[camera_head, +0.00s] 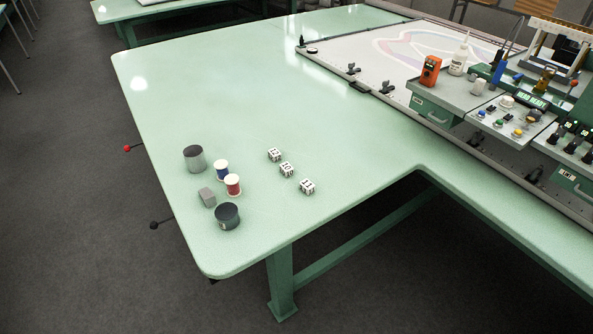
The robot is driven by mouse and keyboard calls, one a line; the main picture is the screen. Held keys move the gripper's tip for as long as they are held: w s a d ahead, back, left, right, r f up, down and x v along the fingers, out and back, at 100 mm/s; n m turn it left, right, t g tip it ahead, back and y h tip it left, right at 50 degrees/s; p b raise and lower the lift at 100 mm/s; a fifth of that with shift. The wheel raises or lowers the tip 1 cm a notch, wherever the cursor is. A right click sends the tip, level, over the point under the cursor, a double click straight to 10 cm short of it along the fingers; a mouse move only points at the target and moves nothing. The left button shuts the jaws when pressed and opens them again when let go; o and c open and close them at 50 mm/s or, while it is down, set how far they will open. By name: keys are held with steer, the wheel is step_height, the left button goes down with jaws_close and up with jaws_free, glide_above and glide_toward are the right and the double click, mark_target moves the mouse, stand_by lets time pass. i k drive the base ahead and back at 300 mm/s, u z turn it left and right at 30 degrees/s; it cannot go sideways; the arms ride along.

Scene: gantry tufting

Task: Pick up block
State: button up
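A small plain grey block (208,197) sits on the green table (270,110), near its left front edge. Three white blocks with black numbers lie in a slanting row to its right: one at the back (274,155), one in the middle (287,169) and one at the front (307,187). They stand slightly apart from each other. The picture does not settle which block the task means. My gripper is not in view.
A grey cylinder (194,158), a blue spool (221,171), a red spool (233,185) and a dark round tin (227,216) stand close around the grey block. A control console (515,115) and frame fill the right. The table's middle is clear.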

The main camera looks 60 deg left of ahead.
mark_target(287, 169)
steer(key=u, duration=2.2)
